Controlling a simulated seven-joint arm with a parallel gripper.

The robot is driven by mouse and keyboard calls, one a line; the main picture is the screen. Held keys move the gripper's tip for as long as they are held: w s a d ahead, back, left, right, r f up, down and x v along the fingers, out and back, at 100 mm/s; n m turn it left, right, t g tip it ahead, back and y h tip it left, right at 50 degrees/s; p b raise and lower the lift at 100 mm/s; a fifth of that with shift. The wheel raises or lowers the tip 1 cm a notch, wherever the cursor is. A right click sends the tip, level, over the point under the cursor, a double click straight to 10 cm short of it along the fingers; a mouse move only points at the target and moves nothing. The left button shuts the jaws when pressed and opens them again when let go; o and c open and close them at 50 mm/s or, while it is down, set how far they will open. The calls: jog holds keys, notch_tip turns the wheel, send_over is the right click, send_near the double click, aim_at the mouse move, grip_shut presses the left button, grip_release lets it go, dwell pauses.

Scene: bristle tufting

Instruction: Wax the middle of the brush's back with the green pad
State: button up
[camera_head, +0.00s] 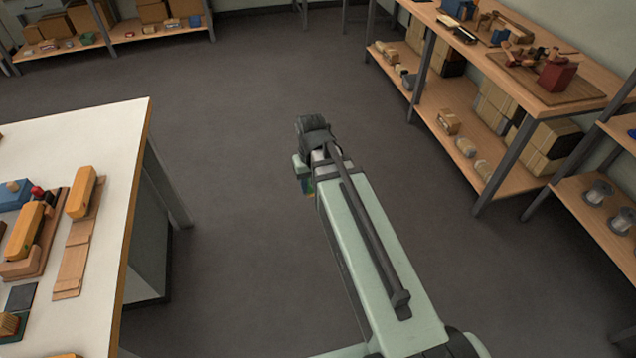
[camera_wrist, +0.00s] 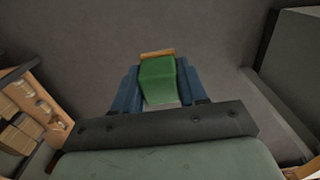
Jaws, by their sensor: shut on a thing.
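My gripper (camera_wrist: 158,92) is shut on the green pad (camera_wrist: 158,78), with a blue finger on either side of it in the wrist view. A thin tan edge shows at the pad's far end. In the head view my gripper (camera_head: 305,178) hangs over the open floor, well right of the white table, and mostly hides the pad. An orange-yellow block (camera_head: 82,192) and a similar one (camera_head: 24,232) on a wooden base lie on the table. I cannot tell which piece is the brush.
The white table (camera_head: 110,130) at the left also holds a flat wooden strip (camera_head: 73,264), a dark square (camera_head: 21,297) and a blue block (camera_head: 14,195). Loaded shelves (camera_head: 500,75) stand at the right and more at the back left. The floor between is clear.

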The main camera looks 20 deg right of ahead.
jog(key=a+r+n, duration=0.3)
jog(key=a, duration=1.6)
jog(key=a+r+n, duration=0.2)
jog(key=a+n, duration=0.2)
jog(key=a, duration=1.5)
notch_tip(320, 180, up, 11)
jog(key=n, duration=0.2)
send_over(27, 211)
jog(key=shift+d+f, duration=0.1)
jog(key=shift+f, duration=3.25)
jog(key=shift+s+f, duration=0.6)
jog(key=shift+s, duration=4.8)
jog(key=shift+w, duration=5.35)
notch_tip(27, 211, up, 8)
jog(key=shift+w, duration=0.1)
